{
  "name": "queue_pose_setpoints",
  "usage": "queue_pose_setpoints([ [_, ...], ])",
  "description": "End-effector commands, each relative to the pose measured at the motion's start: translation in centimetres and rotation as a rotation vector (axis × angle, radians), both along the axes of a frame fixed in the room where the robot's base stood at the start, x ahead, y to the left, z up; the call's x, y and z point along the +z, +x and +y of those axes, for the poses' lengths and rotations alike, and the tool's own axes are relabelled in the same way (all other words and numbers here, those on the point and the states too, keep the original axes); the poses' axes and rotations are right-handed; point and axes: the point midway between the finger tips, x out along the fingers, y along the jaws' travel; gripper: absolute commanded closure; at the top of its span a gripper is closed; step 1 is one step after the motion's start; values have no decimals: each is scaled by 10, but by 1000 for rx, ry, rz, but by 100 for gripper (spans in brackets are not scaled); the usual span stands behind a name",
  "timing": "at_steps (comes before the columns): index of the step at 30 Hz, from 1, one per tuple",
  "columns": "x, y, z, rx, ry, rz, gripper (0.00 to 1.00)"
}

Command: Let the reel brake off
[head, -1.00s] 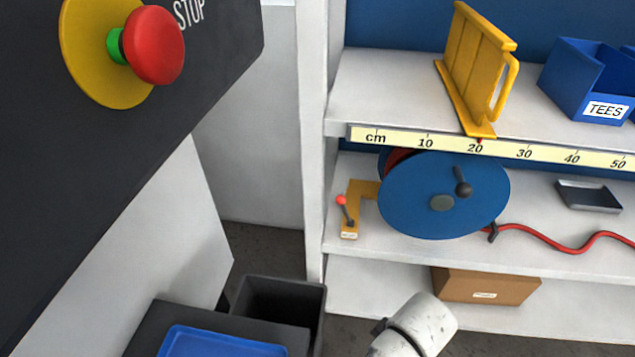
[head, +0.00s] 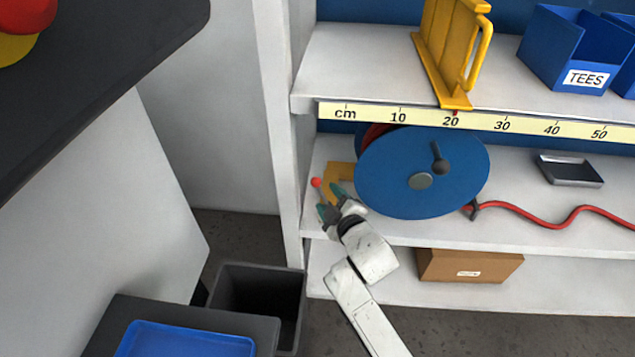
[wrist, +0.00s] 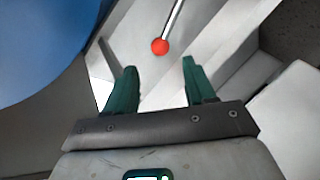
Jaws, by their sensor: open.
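The blue reel (head: 400,185) stands on the middle shelf, with a dark crank knob and a grey hub on its face. An orange-yellow bracket (head: 341,172) at its left carries the brake lever, tipped with a red ball (head: 316,182). My gripper (head: 333,201) is at the shelf's left front, close to the red ball, and hides most of the lever and the bracket's foot. In the wrist view, the red ball (wrist: 159,46) on its metal rod lies just beyond and between the two green fingertips (wrist: 158,80). The jaws are open and empty.
A red hose (head: 540,217) runs right from the reel past a small grey tray (head: 570,171). The white shelf post (head: 275,130) stands left of my gripper. A cardboard box (head: 468,265) sits below, and a yellow fence-like stand (head: 450,50) above.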

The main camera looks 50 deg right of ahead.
Motion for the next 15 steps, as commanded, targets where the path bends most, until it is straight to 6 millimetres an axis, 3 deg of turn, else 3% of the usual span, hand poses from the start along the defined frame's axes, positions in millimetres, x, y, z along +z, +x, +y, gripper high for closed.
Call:
queue_pose_setpoints([
  [15,-22,75,-34,0,1,1,46],
])
